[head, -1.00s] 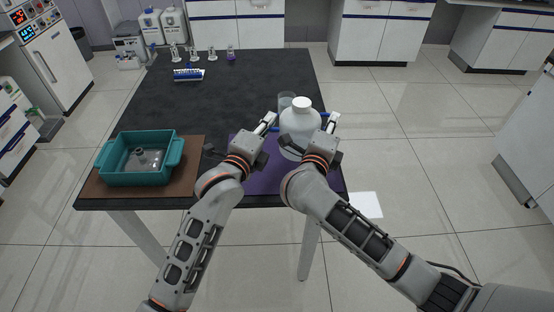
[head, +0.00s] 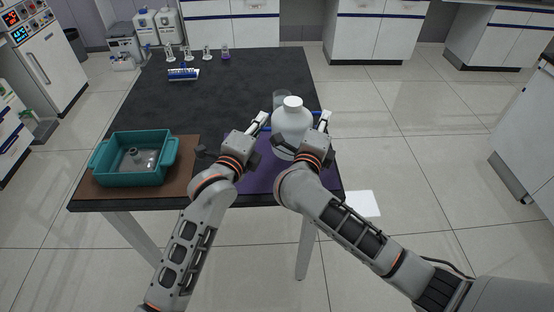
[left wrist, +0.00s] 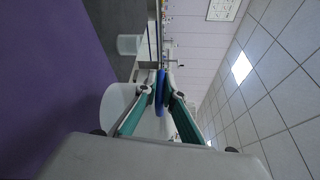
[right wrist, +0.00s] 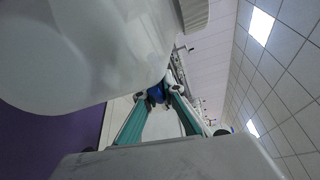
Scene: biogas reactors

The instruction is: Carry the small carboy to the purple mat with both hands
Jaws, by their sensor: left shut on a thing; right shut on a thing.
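The small carboy (head: 291,125) is a white bottle with a white cap and blue side handles. It is upright at the table's right side, between my two grippers. My left gripper (head: 260,122) is shut on its left blue handle, seen between the fingertips in the left wrist view (left wrist: 162,92). My right gripper (head: 323,122) is shut on the right blue handle, seen in the right wrist view (right wrist: 157,93). The purple mat (head: 262,180) lies at the table's front right corner, partly hidden by my arms and the carboy. I cannot tell whether the carboy's base touches it.
A clear beaker (head: 281,98) stands just behind the carboy. A teal tub (head: 130,177) sits on a brown mat (head: 190,165) at the front left. The black table's (head: 220,105) middle is clear.

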